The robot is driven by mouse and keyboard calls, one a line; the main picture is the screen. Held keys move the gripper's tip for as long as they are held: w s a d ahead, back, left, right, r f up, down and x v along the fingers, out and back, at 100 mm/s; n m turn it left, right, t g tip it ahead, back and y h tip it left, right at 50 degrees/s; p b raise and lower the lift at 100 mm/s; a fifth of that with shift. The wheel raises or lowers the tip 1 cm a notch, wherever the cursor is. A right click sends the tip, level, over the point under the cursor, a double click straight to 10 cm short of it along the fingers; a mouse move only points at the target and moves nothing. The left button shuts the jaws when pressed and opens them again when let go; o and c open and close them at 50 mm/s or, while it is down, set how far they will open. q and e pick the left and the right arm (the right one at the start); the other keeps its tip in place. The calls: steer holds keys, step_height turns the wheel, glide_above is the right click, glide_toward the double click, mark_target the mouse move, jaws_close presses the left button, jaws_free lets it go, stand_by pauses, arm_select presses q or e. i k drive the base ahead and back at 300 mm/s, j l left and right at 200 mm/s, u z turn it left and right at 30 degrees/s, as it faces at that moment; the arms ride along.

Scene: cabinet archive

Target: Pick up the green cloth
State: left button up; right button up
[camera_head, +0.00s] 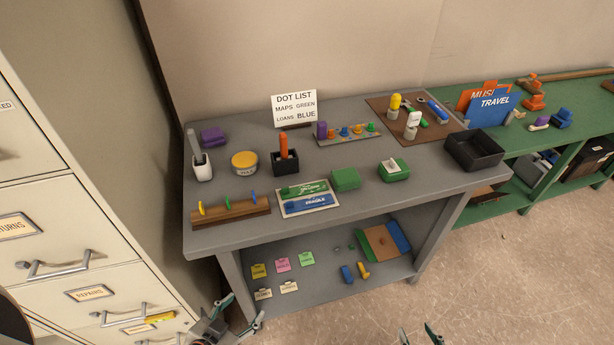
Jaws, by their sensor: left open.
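A plain green block-like piece, seemingly the folded green cloth (345,179), lies near the front edge of the grey table, right of a card with green and blue labels. A second green item (394,172) with a white piece on top sits just to its right. My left gripper (242,312) is open and empty at the bottom, low in front of the table's left leg. My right gripper (419,335) shows only its fingertips at the bottom edge; they are apart with nothing seen between them. Both grippers are well away from the cloth.
The grey table (235,235) also holds a black tray (474,151), a yellow tin (244,162), a pen holder (285,163) and a wooden rack (231,213). Its lower shelf (325,290) carries small tags. A filing cabinet (70,215) stands left; a green bench (540,145) stands right.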

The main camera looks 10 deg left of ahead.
mark_target(347, 178)
steer(key=u, duration=2.2)
steer(key=k+l+u, duration=0.25)
steer(key=k+u, duration=0.25)
steer(key=i+l, duration=0.05)
